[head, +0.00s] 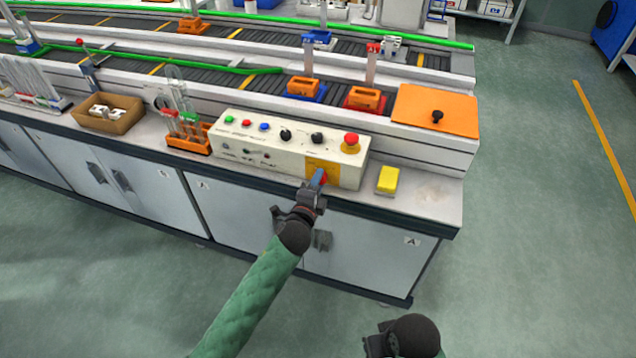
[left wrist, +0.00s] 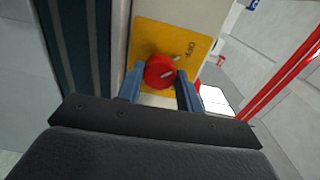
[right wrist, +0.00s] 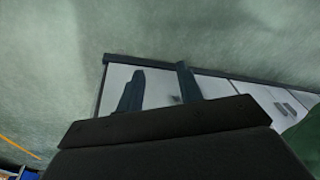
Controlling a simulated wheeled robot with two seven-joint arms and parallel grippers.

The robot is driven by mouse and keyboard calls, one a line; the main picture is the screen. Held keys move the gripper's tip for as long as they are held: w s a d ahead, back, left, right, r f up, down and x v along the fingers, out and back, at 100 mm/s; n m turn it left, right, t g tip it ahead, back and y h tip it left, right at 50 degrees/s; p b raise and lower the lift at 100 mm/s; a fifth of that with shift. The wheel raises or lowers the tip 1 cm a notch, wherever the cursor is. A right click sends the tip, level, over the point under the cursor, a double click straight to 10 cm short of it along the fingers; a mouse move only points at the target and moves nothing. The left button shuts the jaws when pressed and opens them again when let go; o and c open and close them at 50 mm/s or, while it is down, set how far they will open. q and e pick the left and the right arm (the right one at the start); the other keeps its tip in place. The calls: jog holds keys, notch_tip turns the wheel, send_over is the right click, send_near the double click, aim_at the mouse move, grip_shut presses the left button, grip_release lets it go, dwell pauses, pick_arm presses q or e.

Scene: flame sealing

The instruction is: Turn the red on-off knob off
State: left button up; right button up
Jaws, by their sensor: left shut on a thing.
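The red on-off knob (left wrist: 158,72) is a round red dial with a pale mark, on a yellow plate (left wrist: 204,45) with dark lettering. The plate also shows in the head view (head: 329,163) at the lower right of the control box (head: 240,148) front, where my gripper mostly hides the knob. My left gripper (head: 318,182) reaches the plate from the front; in the left wrist view its blue fingers sit on both sides of the knob, shut on it. My right gripper (right wrist: 160,85) has its fingers apart and empty, low in front of the cabinets.
The box top carries a red emergency button (head: 350,143), black knobs and coloured buttons. A yellow block (head: 388,180) lies on the counter to the right. An orange rack (head: 188,138) stands left of the box. Conveyors (head: 250,45) run behind; open floor lies in front.

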pick_arm(q)
jog(key=o, duration=1)
pick_arm(e)
jog(key=shift+d, duration=0.1)
pick_arm(q)
jog(key=shift+s, duration=0.1)
jog(key=b+v, duration=0.1)
jog(key=v, duration=0.6)
jog(key=shift+s+a, duration=0.15)
jog(key=shift+s, duration=0.15)
pick_arm(e)
jog(key=shift+w+a+f+t+y, duration=0.15)
jog(key=shift+w+a+f, duration=0.1)
jog(key=shift+a+f, duration=0.35)
jog(key=shift+w+a+f+t+y, duration=0.15)
jog(key=shift+w+a+f, duration=0.1)
jog(key=shift+a+f, duration=0.3)
jog(key=shift+d, duration=0.15)
pick_arm(q)
jog(key=shift+n, duration=0.3)
pick_arm(e)
jog(key=shift+s, duration=0.1)
